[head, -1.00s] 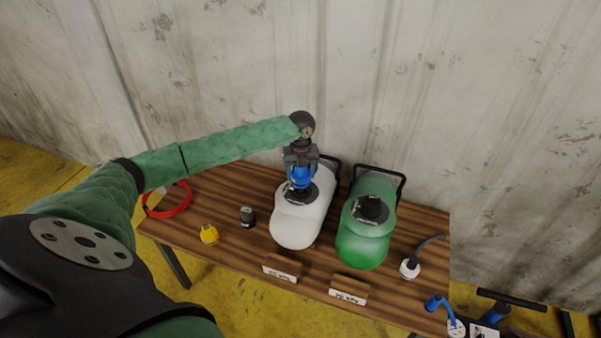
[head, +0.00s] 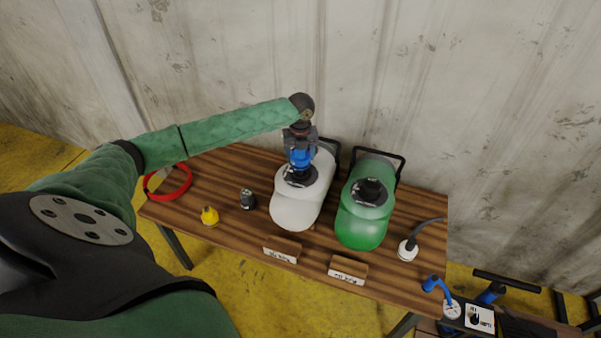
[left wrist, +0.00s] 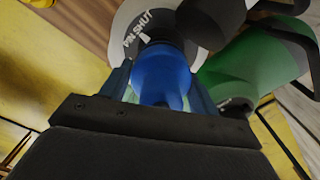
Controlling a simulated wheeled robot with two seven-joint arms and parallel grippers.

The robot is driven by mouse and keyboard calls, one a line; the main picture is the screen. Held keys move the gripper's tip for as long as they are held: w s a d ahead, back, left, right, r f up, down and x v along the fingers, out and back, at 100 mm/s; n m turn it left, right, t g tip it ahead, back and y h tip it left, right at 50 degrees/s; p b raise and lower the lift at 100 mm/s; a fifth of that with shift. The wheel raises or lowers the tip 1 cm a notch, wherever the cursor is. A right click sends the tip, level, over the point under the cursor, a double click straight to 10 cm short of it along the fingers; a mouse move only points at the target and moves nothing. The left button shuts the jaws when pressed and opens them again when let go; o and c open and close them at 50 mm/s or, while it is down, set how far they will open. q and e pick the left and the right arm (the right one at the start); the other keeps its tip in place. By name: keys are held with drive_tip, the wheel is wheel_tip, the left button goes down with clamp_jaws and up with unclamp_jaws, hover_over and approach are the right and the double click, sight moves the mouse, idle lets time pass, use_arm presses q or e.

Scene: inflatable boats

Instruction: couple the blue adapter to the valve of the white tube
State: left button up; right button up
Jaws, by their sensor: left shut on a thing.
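The white tube (head: 295,212) lies on the table with a dark round valve (head: 297,176) on its top. My left gripper (head: 300,152) is above that valve, shut on the blue adapter (head: 300,158). My right gripper is not in view.
A green tube (head: 360,226) with a dark valve lies to the right. A yellow adapter (head: 209,215), a dark adapter (head: 247,199) and a red ring (head: 168,182) are on the left. A white-based hose piece (head: 408,250) and two label blocks (head: 348,268) sit near the front and right.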

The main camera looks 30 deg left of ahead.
sight(300, 162)
use_arm(q)
drive_tip(key=shift+f, duration=0.15)
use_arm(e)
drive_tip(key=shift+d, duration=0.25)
use_arm(q)
drive_tip(key=shift+f, duration=1.15)
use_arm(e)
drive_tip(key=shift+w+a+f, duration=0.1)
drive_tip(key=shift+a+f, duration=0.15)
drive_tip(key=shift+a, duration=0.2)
use_arm(q)
drive_tip(key=shift+f, duration=0.5)
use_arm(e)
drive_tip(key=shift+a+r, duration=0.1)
